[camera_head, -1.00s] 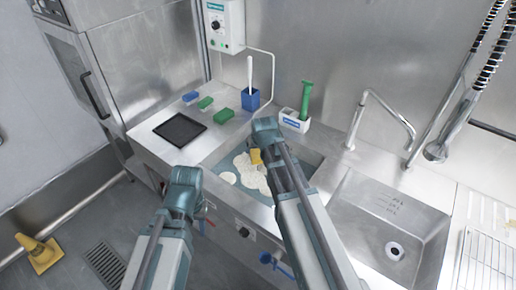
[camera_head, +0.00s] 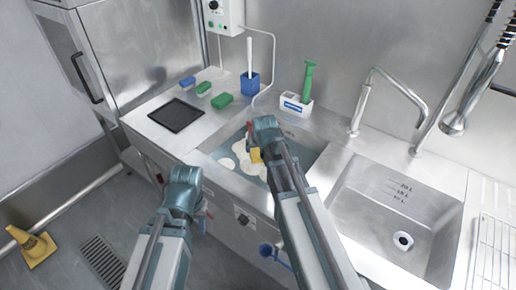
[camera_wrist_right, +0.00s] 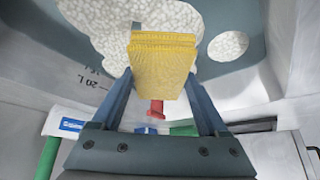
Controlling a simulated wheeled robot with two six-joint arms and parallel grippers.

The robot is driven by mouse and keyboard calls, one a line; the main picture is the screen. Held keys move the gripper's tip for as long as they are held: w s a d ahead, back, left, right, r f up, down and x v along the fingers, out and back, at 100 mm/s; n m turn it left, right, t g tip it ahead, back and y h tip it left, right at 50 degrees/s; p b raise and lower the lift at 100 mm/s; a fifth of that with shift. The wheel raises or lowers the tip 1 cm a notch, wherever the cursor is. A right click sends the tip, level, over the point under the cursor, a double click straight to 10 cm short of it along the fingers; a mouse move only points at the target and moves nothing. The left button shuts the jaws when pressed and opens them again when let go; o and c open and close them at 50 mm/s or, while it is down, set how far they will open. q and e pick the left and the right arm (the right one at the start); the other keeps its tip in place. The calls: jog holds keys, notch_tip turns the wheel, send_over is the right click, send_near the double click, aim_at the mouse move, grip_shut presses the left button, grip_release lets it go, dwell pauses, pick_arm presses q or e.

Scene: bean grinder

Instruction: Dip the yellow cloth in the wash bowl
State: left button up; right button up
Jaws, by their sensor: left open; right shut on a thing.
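The yellow cloth (camera_head: 256,155) is a folded textured block. My right gripper (camera_wrist_right: 162,85) is shut on it; the cloth (camera_wrist_right: 163,58) also shows between the fingers in the right wrist view. The wash bowl is the left sink basin (camera_head: 225,184), filled with bluish water and patches of white foam (camera_head: 245,165). The cloth is over the basin, seen against the foam; I cannot tell whether it touches the water. My left gripper (camera_head: 205,212) is open and empty, in front of the counter's front edge, left of the basin. Its fingertips are only partly visible.
A black tray (camera_head: 176,115), blue sponge (camera_head: 187,81) and green sponges (camera_head: 222,100) lie left of the basin. A blue holder (camera_head: 250,84) and white caddy (camera_head: 296,105) stand behind it. An empty sink (camera_head: 385,215) with a tap (camera_head: 385,85) is at right.

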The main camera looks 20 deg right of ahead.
aim_at(258, 150)
notch_tip(258, 150, down, 10)
jog(key=b, duration=0.8)
jog(key=shift+r+b, duration=0.15)
jog(key=shift+b, duration=0.25)
jog(key=shift+r, duration=0.1)
notch_tip(258, 150, up, 17)
jog(key=p, duration=1.7)
